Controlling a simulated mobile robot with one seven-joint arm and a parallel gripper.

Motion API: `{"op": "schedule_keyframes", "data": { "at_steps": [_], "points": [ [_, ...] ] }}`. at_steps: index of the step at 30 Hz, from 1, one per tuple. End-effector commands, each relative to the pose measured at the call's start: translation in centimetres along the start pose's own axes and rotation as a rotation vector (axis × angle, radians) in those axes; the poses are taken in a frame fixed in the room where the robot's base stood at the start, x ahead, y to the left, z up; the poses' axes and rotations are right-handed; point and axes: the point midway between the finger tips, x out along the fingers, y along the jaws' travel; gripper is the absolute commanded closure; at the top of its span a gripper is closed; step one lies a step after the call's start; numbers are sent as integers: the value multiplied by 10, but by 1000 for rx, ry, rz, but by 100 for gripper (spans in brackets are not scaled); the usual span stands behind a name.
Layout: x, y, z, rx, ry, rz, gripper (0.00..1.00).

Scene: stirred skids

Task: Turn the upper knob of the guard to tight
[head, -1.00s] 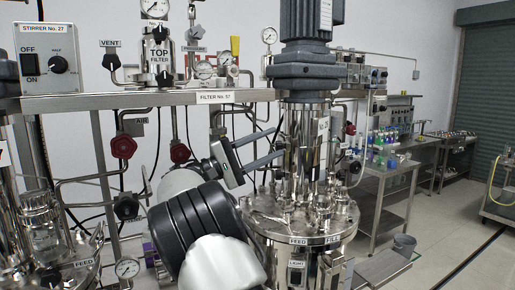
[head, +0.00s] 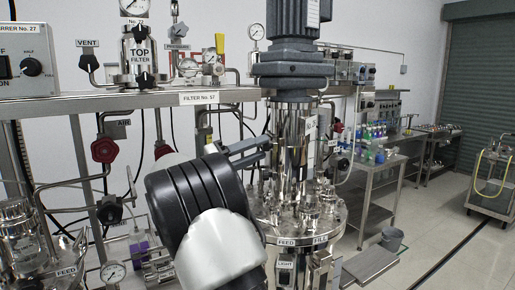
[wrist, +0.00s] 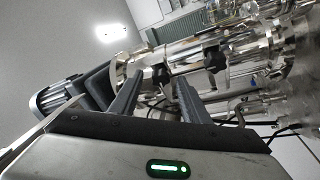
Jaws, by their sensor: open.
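The guard (head: 293,150) is a shiny metal cylinder under the grey motor, upright on the vessel lid. In the wrist view the guard (wrist: 195,52) lies sideways and carries two black knobs. The upper knob (wrist: 160,75), nearer the motor, shows between my fingertips; the lower knob (wrist: 214,62) is to the right of them. My gripper (head: 266,146) is open, its fingers pointing at the guard from the left. In the wrist view my gripper (wrist: 160,78) has a finger on each side of the upper knob; contact cannot be told. In the head view the knobs cannot be made out.
The motor (head: 290,50) stands above the guard. Fittings crowd the vessel lid (head: 335,228) below. A steel shelf (head: 130,101) with the top filter (head: 139,60) runs behind to the left. Open floor (head: 430,215) lies to the right.

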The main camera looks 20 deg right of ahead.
Motion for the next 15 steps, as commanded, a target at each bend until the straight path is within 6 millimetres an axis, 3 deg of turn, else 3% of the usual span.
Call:
{"op": "schedule_keyframes", "data": {
  "at_steps": [10, 15],
  "points": [
    [6, 0, 0, -1, 0, -1, 58],
    [6, 0, 0, -1, 0, -1, 85]
  ]
}}
